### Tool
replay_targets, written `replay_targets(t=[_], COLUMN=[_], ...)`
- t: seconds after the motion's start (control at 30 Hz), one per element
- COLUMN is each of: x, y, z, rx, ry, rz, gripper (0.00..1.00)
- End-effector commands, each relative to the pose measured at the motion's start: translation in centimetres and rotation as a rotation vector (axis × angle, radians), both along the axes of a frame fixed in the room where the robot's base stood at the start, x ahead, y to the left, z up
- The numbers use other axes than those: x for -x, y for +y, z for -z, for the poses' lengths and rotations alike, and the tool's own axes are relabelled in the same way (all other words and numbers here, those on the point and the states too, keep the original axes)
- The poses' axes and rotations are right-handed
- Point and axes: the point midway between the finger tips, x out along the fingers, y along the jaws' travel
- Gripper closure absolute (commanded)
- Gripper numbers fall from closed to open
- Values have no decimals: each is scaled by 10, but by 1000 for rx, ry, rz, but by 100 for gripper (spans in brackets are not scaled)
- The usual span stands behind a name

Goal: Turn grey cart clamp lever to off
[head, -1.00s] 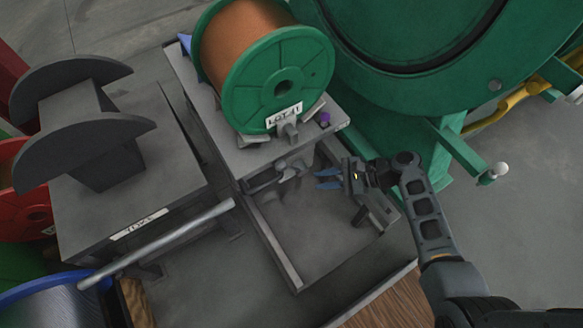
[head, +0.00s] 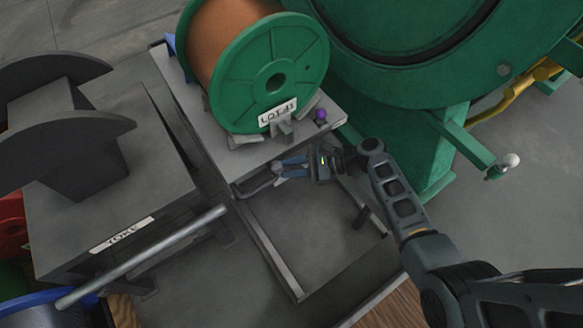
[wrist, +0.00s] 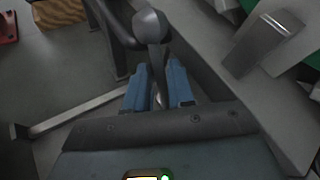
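The grey cart (head: 235,158) carries a green spool of copper-coloured wire with a white lot label. The cart's clamp lever, a grey shaft with a round knob (wrist: 150,26), shows in the wrist view. My gripper (head: 282,170) is at the cart's front edge, below the label, with its blue fingers pointing left. In the wrist view my gripper (wrist: 160,84) has one blue finger on each side of the lever shaft, the knob reaching beyond them. The fingers are apart; I cannot tell whether they touch the shaft. The lever's lower end is partly hidden.
A small purple knob (head: 321,115) stands on the cart's right corner. A grey stand labelled YOKE (head: 100,205) with a metal bar (head: 150,255) is at left. The large green machine (head: 415,60) is behind my arm. Open floor (head: 530,200) lies at right.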

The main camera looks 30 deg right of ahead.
Motion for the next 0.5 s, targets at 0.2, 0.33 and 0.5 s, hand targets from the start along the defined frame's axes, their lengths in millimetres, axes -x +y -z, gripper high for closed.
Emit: replay_targets(t=[0.2, 0.33, 0.5], x=[0, 0, 0], y=[0, 0, 0], z=[0, 0, 0], rx=[0, 1, 1], ry=[0, -1, -1], rz=[0, 0, 0], gripper=[78, 90, 100])
